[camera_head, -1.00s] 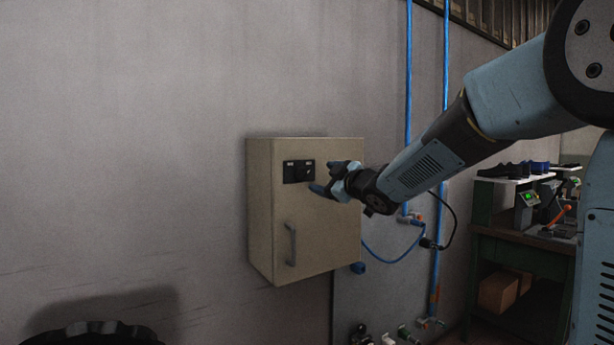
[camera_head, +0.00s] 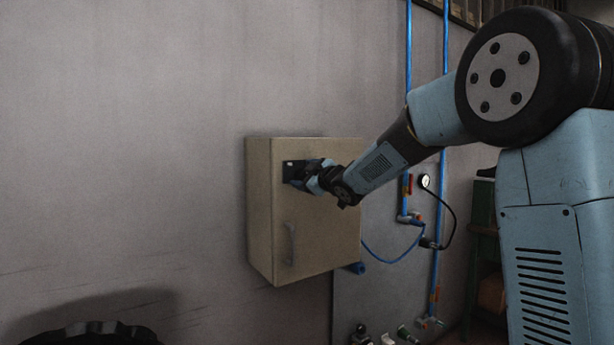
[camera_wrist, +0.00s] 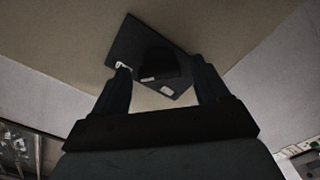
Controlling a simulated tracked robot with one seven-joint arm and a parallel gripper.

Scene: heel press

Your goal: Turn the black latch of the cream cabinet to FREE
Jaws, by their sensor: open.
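The cream cabinet (camera_head: 315,235) hangs on the wall, its door shut, with a grey handle (camera_head: 291,245) low on the door. A black plate (camera_head: 289,169) sits high on the door; my gripper (camera_head: 302,175) covers most of it in the head view. In the wrist view the plate (camera_wrist: 125,45) carries the black latch (camera_wrist: 158,65), a dark raised knob with a small light mark. Light labels on the plate are too small to read. My gripper (camera_wrist: 160,88) is open, one finger on each side of the latch. Whether the fingers touch it I cannot tell.
Blue pipes (camera_head: 408,100) run up the wall right of the cabinet, with a pressure gauge (camera_head: 424,181) and a blue hose (camera_head: 390,257) close by. A dark round object (camera_head: 95,332) stands at the bottom left. The wall left of the cabinet is bare.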

